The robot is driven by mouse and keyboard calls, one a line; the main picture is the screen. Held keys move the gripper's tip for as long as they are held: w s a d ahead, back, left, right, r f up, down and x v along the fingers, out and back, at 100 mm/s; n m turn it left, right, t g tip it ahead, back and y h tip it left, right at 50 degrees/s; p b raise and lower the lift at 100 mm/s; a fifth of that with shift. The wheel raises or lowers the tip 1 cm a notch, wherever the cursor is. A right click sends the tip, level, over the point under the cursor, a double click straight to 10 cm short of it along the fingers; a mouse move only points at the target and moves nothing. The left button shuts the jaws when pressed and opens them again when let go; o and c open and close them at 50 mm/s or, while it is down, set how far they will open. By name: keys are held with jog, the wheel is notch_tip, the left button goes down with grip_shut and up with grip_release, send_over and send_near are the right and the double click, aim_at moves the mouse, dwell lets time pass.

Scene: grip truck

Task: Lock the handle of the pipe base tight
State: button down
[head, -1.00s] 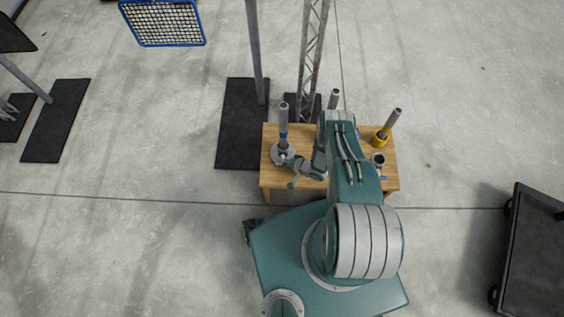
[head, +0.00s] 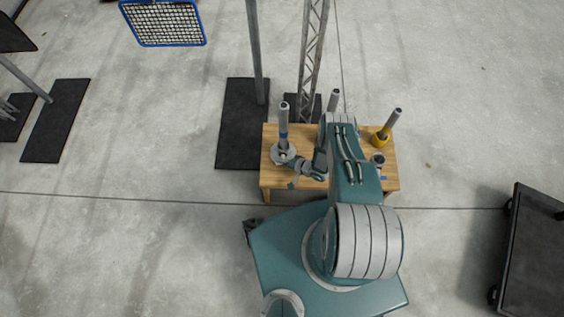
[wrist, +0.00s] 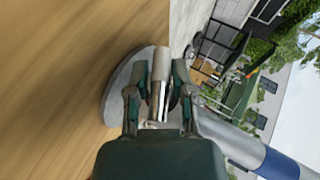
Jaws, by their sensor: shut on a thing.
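The pipe base (head: 281,158) is a round grey plate on the left of the wooden table, with an upright grey pipe (head: 283,116) with a blue band standing in it. In the wrist view the base's round plate (wrist: 118,90) lies behind my fingers, and the pipe (wrist: 235,148) runs off to the lower right. My gripper (head: 298,164) is at the base's right side. In the wrist view my gripper (wrist: 160,85) is shut on the grey metal handle (wrist: 160,68), which stands between the two fingers. How tight the handle sits cannot be told.
The wooden table (head: 272,180) also bears a pipe in a yellow base (head: 381,138), another upright pipe (head: 334,98) and a short grey cup-like part (head: 378,160) at the right. Metal stands rise behind the table. A dark cart (head: 535,255) is at the far right.

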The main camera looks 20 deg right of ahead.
jog(key=shift+d+f, duration=0.1)
jog(key=shift+d, duration=0.1)
dwell(0.6)
jog(key=shift+c, duration=2.4)
grip_release()
jog(key=v, duration=1.2)
